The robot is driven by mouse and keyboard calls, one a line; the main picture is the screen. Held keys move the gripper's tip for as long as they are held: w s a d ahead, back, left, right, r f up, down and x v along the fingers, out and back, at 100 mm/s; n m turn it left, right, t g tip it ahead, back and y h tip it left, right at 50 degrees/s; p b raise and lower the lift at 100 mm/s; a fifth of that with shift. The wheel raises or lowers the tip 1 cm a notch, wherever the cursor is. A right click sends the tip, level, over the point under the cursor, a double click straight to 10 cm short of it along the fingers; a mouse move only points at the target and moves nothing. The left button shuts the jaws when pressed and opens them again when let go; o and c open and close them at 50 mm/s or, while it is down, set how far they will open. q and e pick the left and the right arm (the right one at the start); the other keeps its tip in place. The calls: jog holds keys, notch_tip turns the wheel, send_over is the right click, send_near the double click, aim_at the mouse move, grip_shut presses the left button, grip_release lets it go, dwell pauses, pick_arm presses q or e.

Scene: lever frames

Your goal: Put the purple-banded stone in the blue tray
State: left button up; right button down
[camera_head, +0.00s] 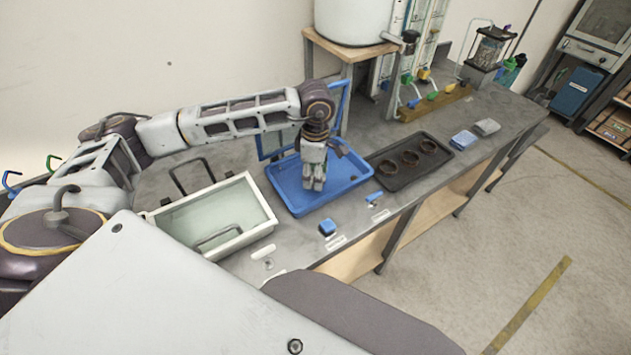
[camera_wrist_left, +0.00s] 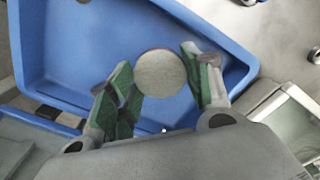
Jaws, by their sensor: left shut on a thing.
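The blue tray (camera_head: 345,185) lies on the grey bench, and its inside (camera_wrist_left: 85,60) fills much of the left wrist view. My left gripper (camera_head: 314,184) points down over the tray. In the left wrist view my left gripper (camera_wrist_left: 165,85) is shut on a round pale grey stone (camera_wrist_left: 160,73) between its green-padded fingers. In the head view the fingers hide the stone. My right gripper is not in view.
A white bin (camera_head: 215,215) of pale liquid stands on the left. A small blue block (camera_head: 327,228) is near the front edge. A white tank (camera_head: 352,20) stands behind on a wooden stand.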

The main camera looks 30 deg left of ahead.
pick_arm(q)
jog(key=shift+f, duration=2)
jog(key=o, duration=1)
jog(key=shift+o, duration=0.2)
jog(key=shift+r, duration=0.35)
notch_tip(320, 180, up, 7)
jog(key=shift+f, duration=0.1)
notch_tip(320, 180, up, 3)
jog(key=shift+r+b, duration=0.15)
jog(key=shift+b, duration=0.2)
jog(key=shift+r, duration=0.75)
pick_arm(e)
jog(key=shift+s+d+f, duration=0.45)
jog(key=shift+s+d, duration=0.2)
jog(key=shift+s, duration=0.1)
